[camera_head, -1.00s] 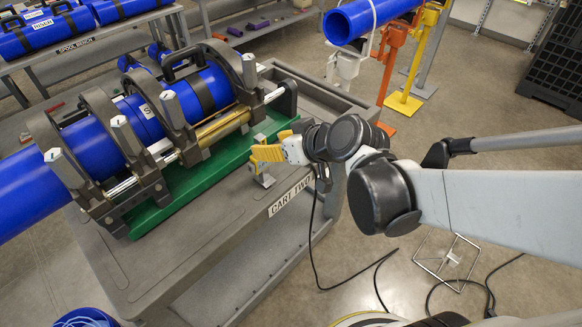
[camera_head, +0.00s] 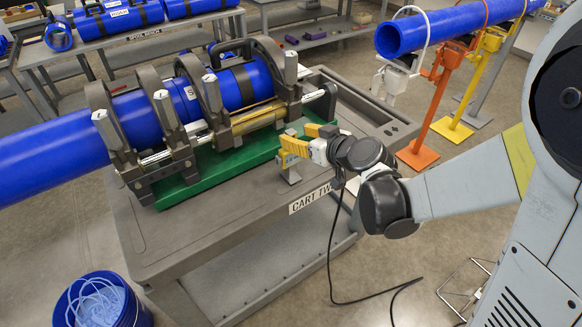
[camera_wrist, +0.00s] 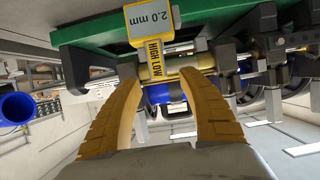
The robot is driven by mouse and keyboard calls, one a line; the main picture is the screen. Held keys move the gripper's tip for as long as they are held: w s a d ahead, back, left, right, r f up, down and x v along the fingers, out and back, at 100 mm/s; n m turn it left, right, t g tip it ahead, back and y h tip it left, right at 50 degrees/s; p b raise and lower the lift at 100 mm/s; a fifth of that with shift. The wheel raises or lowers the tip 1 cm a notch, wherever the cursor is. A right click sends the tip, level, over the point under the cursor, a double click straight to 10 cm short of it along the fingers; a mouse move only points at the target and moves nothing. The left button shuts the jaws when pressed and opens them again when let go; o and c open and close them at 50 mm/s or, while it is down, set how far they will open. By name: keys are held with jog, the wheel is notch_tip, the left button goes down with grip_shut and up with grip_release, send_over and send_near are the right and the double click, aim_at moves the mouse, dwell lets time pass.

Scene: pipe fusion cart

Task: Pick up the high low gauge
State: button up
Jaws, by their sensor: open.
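The high low gauge (camera_wrist: 152,52) has a yellow body with a HIGH LOW label and a grey face reading 2.0 mm. In the wrist view it shows at the top centre, in front of the gap between the fingertips. In the head view, the gauge's grey lower part (camera_head: 291,174) shows on the cart top, just below my gripper (camera_head: 290,146); its upper part is mostly hidden by the fingers. In the wrist view my gripper (camera_wrist: 160,78) is open, with yellow fingers spread on either side of the gauge's line. I cannot tell whether they touch it.
The grey cart (camera_head: 150,225) carries the fusion machine on a green base (camera_head: 215,178), close behind my gripper, with a blue pipe (camera_head: 50,148) clamped in it. A blue bucket (camera_head: 128,305) stands at lower left. Pipe stands (camera_head: 418,155) are at right. A cable hangs below my gripper.

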aim_at(292, 133)
jog(key=b+x, duration=0.1)
jog(key=x, duration=0.3)
jog(key=shift+d, duration=0.1)
jog(key=shift+r, duration=0.1)
jog(key=shift+s, duration=0.1)
grip_shut()
